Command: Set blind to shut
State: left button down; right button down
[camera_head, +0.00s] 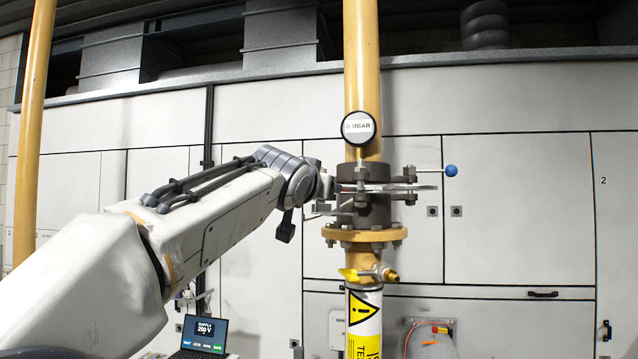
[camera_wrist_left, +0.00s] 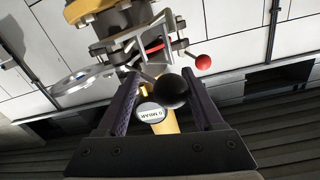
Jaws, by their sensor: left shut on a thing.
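The blind is a flat plate in the flange stack on the yellow gas pipe. In the head view the dark flange pair (camera_head: 365,195) shows, with a thin plate edge (camera_head: 425,187) sticking out to the right. In the left wrist view a pale open ring (camera_wrist_left: 85,80) lies at the left. My left gripper (camera_head: 322,190) is at the flanges' left side. In the wrist view its fingers (camera_wrist_left: 162,82) are around a black ball knob (camera_wrist_left: 172,92), shut on it. A red ball knob (camera_wrist_left: 203,62) is just beyond. My right gripper is in neither view.
A blue ball lever (camera_head: 450,170) sticks out right of the flanges. A gauge (camera_head: 358,128) reading 0 MBAR sits above. A brass valve (camera_head: 388,274) is below. A laptop (camera_head: 203,336) shows "SUPPLY 200 V". Free room lies right of the pipe.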

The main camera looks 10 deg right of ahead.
pick_arm(q)
jog(key=shift+w+a+p, duration=0.4)
jog(key=shift+w+a, duration=0.3)
jog(key=shift+w, duration=0.25)
jog(key=shift+c, duration=2.3)
grip_release()
jog(key=shift+w+d+f, duration=0.1)
jog(key=shift+d+f, duration=0.15)
jog(key=shift+f, duration=0.05)
jog(key=b+v, duration=0.6)
jog(key=v, duration=0.4)
jog(key=shift+s+r, duration=0.25)
